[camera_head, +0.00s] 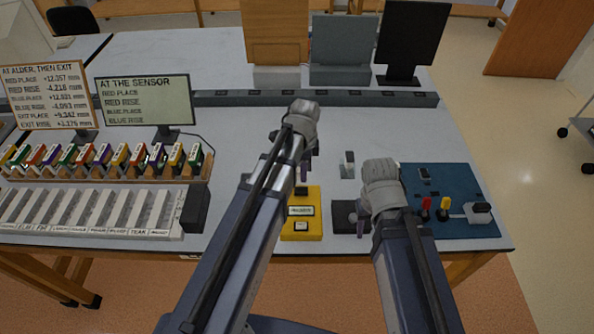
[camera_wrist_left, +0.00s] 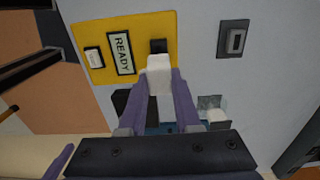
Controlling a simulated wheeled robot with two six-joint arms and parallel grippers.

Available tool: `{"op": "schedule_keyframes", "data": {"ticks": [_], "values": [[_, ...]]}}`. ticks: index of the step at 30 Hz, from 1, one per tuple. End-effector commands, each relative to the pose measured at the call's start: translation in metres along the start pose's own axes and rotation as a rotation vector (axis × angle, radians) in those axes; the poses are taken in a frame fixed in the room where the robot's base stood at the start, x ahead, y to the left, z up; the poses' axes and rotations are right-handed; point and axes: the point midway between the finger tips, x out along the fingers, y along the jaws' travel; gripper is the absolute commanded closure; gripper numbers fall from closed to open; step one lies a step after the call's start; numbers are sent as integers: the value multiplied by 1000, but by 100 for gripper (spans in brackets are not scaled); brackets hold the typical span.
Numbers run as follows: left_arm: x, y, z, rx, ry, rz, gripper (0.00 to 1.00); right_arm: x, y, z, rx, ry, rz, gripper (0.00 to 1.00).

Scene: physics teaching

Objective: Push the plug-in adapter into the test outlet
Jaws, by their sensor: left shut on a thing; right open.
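My left gripper (camera_head: 304,168) is above the back end of the yellow panel (camera_head: 301,228). In the left wrist view its purple fingers (camera_wrist_left: 160,82) are shut on a white block (camera_wrist_left: 159,66), which looks like the plug-in adapter. The block's tip lies just beside or over a dark square socket (camera_wrist_left: 158,45) on the panel (camera_wrist_left: 130,22); this may be the test outlet. I cannot tell whether they touch. In the head view the block is hidden by my arm. My right gripper (camera_head: 361,212) is open, over a dark block (camera_head: 341,215) right of the panel.
The panel carries a READY label (camera_wrist_left: 122,53) and a white switch (camera_wrist_left: 94,58). A grey plate (camera_wrist_left: 234,39) lies apart from it. A blue board (camera_head: 425,178) stands right of my right gripper. A labelled rack (camera_head: 90,210) occupies the left.

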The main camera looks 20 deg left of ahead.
Motion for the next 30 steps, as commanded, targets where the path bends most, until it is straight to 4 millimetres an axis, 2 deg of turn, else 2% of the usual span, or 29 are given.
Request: {"op": "schedule_keyframes", "data": {"ticks": [8, 24, 30], "values": [[2, 0, 0, -1, 0, 0, 100, 2, 0, 0, 0, 0, 0, 50], [41, 0, 1, -1, 0, 0, 100, 41, -4, -2, -4, 0, 1, 50], [43, 0, 1, -1, 0, 0, 100, 42, -4, -2, -4, 0, 1, 50]]}}
